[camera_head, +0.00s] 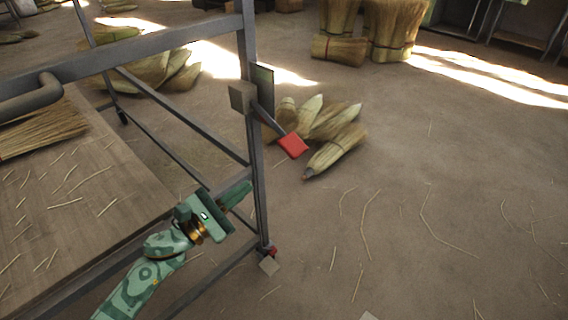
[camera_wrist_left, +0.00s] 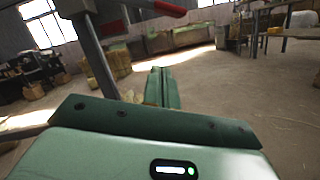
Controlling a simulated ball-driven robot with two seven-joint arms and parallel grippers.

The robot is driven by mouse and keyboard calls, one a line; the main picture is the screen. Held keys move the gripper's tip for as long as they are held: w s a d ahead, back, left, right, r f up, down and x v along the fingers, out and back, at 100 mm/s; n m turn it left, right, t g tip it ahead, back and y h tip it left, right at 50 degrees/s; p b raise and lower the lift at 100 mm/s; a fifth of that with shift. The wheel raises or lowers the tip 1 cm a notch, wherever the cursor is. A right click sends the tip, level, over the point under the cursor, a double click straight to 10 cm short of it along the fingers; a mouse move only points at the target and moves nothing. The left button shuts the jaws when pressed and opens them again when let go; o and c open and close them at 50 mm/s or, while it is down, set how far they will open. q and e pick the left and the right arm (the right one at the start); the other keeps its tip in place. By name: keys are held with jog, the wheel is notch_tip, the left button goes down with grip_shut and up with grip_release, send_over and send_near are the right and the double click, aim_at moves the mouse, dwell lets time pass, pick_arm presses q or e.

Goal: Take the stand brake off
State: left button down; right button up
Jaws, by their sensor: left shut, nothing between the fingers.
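The stand (camera_head: 250,150) is a dark metal frame with a corner post in the middle of the head view. A brake lever with a red tip (camera_head: 292,146) slants down and right from a block on the post. In the left wrist view the lever's red tip (camera_wrist_left: 168,8) is at the top, above my fingers. My left gripper (camera_head: 240,192) is at the post, below the lever and apart from it, shut and empty. Its closed fingers (camera_wrist_left: 162,88) point ahead in the left wrist view. My right gripper is not in view.
A small red part (camera_head: 271,250) sits at the foot of the post. A wooden board (camera_head: 70,200) with loose straws lies inside the frame at left. Broom heads (camera_head: 335,145) lie on the floor behind the post. The floor at right is open, with scattered straws.

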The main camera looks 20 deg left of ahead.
aim_at(293, 145)
pick_arm(q)
jog(key=shift+r, duration=0.15)
